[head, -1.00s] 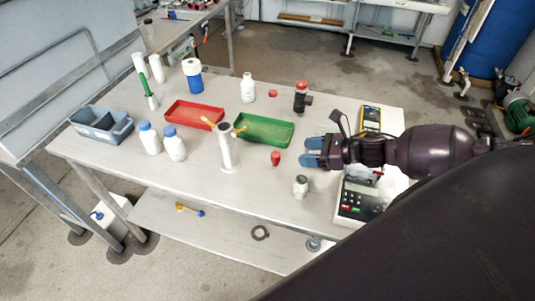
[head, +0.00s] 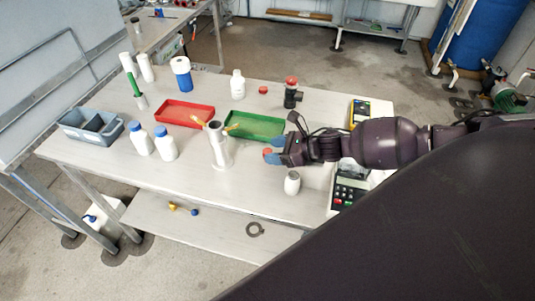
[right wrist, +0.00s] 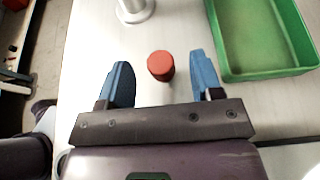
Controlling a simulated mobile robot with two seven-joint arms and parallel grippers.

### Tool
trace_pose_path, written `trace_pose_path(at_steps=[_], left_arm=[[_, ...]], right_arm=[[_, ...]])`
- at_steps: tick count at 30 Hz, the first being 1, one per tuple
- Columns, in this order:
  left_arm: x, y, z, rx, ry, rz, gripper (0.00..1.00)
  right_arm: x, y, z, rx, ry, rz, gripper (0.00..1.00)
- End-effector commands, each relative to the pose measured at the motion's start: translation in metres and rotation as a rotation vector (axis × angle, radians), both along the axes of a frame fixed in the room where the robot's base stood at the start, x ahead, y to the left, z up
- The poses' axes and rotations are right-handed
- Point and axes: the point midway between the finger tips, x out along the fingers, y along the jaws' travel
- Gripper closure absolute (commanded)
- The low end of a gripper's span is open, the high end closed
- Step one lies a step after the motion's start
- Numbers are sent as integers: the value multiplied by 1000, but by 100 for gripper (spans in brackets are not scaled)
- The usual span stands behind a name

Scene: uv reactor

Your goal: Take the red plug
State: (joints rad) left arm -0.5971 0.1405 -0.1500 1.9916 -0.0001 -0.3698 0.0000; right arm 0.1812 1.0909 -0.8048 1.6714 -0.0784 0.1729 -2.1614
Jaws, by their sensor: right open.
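The red plug (right wrist: 160,65) is a short red cylinder standing on the table. In the right wrist view it lies between the blue fingertips of my right gripper (right wrist: 160,60), with a clear gap on either side. My right gripper is open and holds nothing. In the head view my right gripper (head: 275,150) reaches in from the right, and the plug (head: 267,151) shows only in part at its fingertips. A second small red piece (head: 263,90) lies farther back on the table. My left gripper is not in view.
A green tray (head: 236,132) and a red tray (head: 163,121) lie behind the plug. A small grey-white bottle (head: 292,187) stands in front. A red-topped valve (head: 291,100) is farther back.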

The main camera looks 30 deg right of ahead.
Motion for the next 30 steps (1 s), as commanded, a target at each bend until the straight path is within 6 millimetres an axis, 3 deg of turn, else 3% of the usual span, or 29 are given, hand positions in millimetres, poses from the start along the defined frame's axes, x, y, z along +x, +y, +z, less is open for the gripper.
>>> trace_pose_path(at_steps=[6, 15, 25, 30], left_arm=[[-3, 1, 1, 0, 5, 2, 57], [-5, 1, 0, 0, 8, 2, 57], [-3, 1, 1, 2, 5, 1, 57], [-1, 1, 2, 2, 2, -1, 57]], right_arm=[[16, 15, -9, 0, 0, 0, 40], [18, 16, -11, -1, 1, -1, 42], [17, 16, -11, -1, 1, 0, 92], [17, 16, -11, -1, 1, 0, 93]])
